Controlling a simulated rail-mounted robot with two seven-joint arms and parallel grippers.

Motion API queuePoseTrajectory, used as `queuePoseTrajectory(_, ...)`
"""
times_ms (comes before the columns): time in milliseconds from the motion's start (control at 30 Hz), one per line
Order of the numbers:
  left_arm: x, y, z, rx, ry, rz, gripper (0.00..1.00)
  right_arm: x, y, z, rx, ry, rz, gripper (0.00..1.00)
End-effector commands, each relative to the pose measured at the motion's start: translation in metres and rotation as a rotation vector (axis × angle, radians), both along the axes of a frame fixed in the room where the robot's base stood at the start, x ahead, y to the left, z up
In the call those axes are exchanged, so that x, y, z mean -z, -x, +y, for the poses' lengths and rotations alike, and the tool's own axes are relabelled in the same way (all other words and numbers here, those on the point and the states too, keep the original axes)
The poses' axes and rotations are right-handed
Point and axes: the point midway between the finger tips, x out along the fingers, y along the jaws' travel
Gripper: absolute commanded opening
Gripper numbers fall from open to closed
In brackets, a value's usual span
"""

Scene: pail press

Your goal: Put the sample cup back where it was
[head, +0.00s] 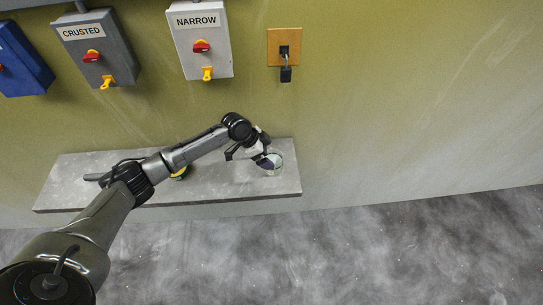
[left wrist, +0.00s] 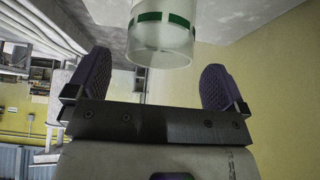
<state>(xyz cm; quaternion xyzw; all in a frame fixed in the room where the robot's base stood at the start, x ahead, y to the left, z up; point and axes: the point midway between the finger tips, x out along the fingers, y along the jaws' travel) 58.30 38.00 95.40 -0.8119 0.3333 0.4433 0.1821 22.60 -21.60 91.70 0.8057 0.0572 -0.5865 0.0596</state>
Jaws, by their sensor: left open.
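The sample cup (left wrist: 161,40) is clear with a green band, and its end at the top of the left wrist view is cut off. It sits in the gap between the two dark fingers of my left gripper (left wrist: 158,85), apart from both. In the head view the cup (head: 276,161) is small, at the right end of the grey shelf (head: 70,180), partly hidden by the gripper. My left gripper (head: 264,158) is open and empty there, low over the shelf. My right gripper is not in view.
A dark and yellow object (head: 180,173) is on the shelf, partly behind my left arm. Above on the wall are the CRUSTED box (head: 101,55), the NARROW box (head: 200,45), a blue box (head: 22,68) and a padlock (head: 286,74) on an orange plate.

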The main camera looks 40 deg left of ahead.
Motion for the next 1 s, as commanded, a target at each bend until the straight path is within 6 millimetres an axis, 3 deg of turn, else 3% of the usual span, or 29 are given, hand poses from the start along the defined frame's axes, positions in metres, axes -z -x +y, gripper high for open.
queuePoseTrajectory(300, -0.048, 0.022, 0.022, 0.001, -0.004, -0.001, 0.99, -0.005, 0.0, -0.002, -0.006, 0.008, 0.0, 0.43)
queuePoseTrajectory(700, -0.07, 0.032, 0.031, 0.001, 0.0, 0.001, 0.99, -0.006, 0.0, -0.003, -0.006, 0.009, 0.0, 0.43)
queuePoseTrajectory(867, -0.049, 0.044, 0.009, 0.025, -0.006, 0.025, 0.99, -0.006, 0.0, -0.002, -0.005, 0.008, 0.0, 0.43)
queuePoseTrajectory(1000, 0.0, 0.085, -0.051, 0.07, -0.026, 0.079, 0.99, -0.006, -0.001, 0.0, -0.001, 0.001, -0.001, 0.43)
